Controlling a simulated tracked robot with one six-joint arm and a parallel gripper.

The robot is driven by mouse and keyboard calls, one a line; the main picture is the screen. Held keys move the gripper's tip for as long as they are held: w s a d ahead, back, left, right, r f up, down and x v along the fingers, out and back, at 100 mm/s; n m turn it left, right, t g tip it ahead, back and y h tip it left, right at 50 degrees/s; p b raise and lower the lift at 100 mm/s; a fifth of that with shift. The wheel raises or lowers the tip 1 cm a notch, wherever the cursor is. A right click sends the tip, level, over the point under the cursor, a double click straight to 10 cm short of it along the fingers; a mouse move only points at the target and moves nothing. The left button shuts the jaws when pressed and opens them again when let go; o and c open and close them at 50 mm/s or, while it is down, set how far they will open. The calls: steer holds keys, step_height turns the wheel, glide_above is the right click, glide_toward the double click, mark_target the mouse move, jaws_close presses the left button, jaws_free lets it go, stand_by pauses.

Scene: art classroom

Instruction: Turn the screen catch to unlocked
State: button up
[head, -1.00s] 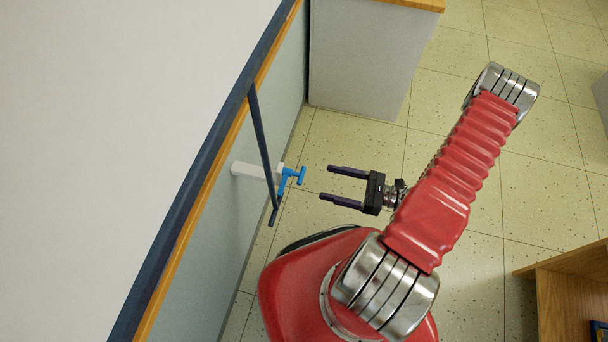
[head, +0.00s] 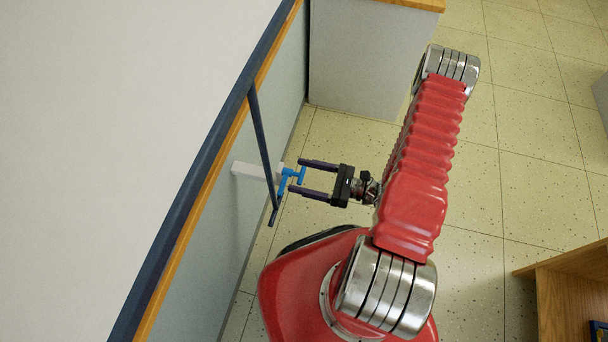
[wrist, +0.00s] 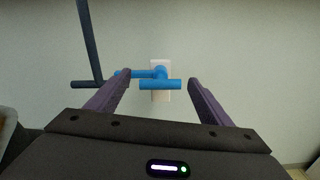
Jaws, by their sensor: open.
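The screen catch is a blue T-shaped handle (head: 290,178) on a white block (head: 250,172) that stands out from the pale wall panel. In the wrist view the blue handle (wrist: 160,84) lies with its crossbar level, and a second blue bar runs to the left behind it. My gripper (head: 300,176) is open, with its dark fingertips reaching either side of the handle. In the wrist view my gripper (wrist: 160,88) has one finger to the left and one to the right of the crossbar, with a gap to the right. Contact with the left finger cannot be told.
A dark blue rod (head: 262,140) stands beside the catch and shows at the left of the wrist view (wrist: 88,40). A grey cabinet (head: 360,60) stands at the back. A wooden shelf (head: 565,290) is at the lower right. The tiled floor (head: 510,130) is open.

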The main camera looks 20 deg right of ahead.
steer(key=shift+a, duration=0.1)
steer(key=shift+c, duration=0.4)
steer(key=c, duration=1.4)
